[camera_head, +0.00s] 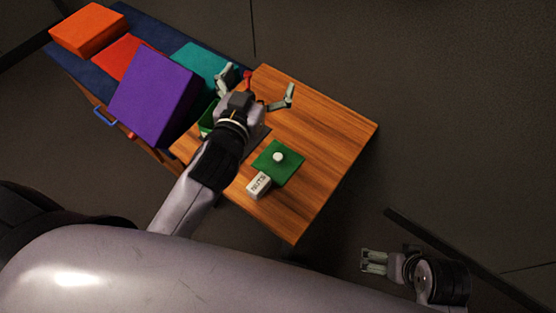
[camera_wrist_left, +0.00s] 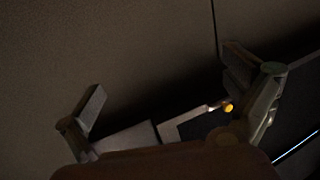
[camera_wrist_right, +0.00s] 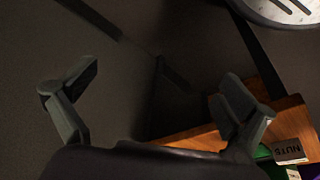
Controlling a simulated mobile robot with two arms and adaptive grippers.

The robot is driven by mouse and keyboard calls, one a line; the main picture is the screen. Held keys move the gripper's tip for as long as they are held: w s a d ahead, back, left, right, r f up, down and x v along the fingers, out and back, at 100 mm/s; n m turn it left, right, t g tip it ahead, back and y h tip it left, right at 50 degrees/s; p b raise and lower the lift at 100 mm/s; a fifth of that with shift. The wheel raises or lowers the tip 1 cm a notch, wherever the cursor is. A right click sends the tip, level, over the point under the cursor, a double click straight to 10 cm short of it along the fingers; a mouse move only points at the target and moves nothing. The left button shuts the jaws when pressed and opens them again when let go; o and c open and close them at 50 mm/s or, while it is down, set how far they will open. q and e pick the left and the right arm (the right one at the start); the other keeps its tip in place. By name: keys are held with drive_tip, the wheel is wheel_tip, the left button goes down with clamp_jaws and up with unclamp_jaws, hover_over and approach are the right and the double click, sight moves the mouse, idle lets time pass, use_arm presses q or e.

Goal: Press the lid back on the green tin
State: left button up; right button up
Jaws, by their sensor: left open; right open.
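A flat green square with a white knob, which looks like the lid (camera_head: 290,167), lies on the wooden table. A green open-looking container, probably the tin (camera_head: 206,122), stands at the table's left side, mostly hidden behind my left arm. My left gripper (camera_head: 256,90) is open with fingers spread wide, over the table's back part, beyond the lid. In the left wrist view its fingers (camera_wrist_left: 170,105) are apart. My right gripper (camera_head: 373,261) is open and empty, off the table to the lower right; the right wrist view (camera_wrist_right: 155,95) shows its fingers apart.
A white block marked NUTS (camera_head: 258,185) sits beside the lid, and shows in the right wrist view (camera_wrist_right: 289,150). A small red object (camera_head: 247,77) is by my left gripper. Purple (camera_head: 153,95), orange (camera_head: 88,28), red and teal blocks lie at left. The table's right part (camera_head: 335,125) is clear.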

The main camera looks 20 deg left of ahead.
use_arm(q)
drive_tip(key=d+r+m+t+h, duration=0.3)
drive_tip(key=d+r+m+h, duration=0.7)
drive_tip(key=d+r+h, duration=0.5)
drive_tip(key=s+d+f+m+g+h, duration=0.2)
drive_tip(key=s+d+m+g+h, duration=0.6)
drive_tip(key=m+g, duration=0.8)
wheel_tip(320, 180, down, 14)
drive_tip(key=s+g+y, duration=0.2)
drive_tip(key=g+y, duration=0.4)
drive_tip(key=y, duration=0.6)
drive_tip(key=w+a+f+n+t+y, duration=0.1)
drive_tip(key=w+a+f+n+y, duration=0.1)
drive_tip(key=a+y, duration=0.3)
drive_tip(key=w+a+f+n+t+y, duration=0.1)
drive_tip(key=w+a+y, duration=0.4)
drive_tip(key=a, duration=0.9)
wheel_tip(320, 180, down, 2)
drive_tip(key=shift+f+n+y, duration=0.15)
drive_tip(key=shift+n+y, duration=0.35)
drive_tip(key=shift+n, duration=0.2)
use_arm(e)
drive_tip(key=s+x, duration=0.1)
drive_tip(key=x, duration=0.7)
drive_tip(key=shift+s+f, duration=0.15)
drive_tip(key=shift+f, duration=0.5)
